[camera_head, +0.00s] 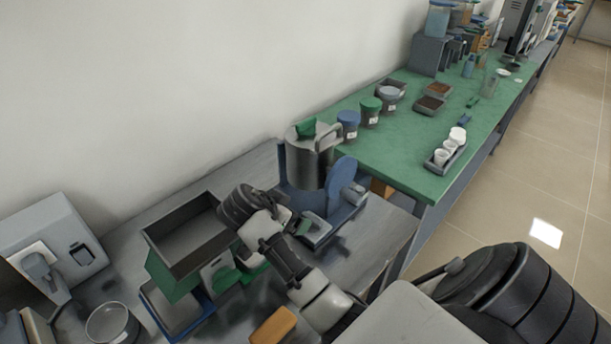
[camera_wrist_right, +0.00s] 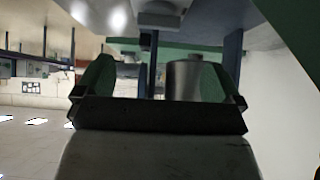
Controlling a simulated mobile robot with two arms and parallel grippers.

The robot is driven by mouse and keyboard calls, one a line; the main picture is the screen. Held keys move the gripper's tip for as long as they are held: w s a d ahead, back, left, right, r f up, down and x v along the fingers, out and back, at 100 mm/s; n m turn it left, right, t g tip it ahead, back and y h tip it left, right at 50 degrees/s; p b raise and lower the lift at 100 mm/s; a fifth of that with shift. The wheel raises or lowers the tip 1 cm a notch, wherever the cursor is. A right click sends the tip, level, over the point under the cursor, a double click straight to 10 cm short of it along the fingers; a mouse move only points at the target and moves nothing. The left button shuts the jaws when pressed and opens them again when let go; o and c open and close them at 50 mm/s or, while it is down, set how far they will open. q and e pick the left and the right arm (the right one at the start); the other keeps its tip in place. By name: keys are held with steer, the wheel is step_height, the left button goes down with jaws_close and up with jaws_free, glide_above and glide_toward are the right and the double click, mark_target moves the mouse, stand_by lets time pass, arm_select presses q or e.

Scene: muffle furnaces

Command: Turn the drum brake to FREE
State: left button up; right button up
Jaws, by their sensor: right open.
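The drum (camera_head: 308,160) is a metal cylinder with a green piece on its top and a loop handle. It stands in a blue frame (camera_head: 341,178) with a rounded side plate, at the far end of the grey bench. I cannot make out the brake or its marking. My right arm reaches in from the lower right, its wrist left of the frame's base. My right gripper (camera_wrist_right: 156,72) is open, with green fingers and nothing held between them. A metal cylinder (camera_wrist_right: 185,80) shows beyond the fingers, apparently between blue posts. My left gripper is not in view.
A dark open box (camera_head: 185,238) and a blue tray (camera_head: 158,306) lie left of my arm. A metal bowl (camera_head: 111,322) and a grey device (camera_head: 55,245) are farther left. The green bench (camera_head: 410,150) beyond carries jars and trays. An orange block (camera_head: 272,326) lies near the front.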

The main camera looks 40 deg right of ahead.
mark_target(312, 218)
steer(key=x, duration=1.1)
steer(key=shift+s+p, duration=0.15)
steer(key=shift+p, duration=0.2)
steer(key=c, duration=0.9)
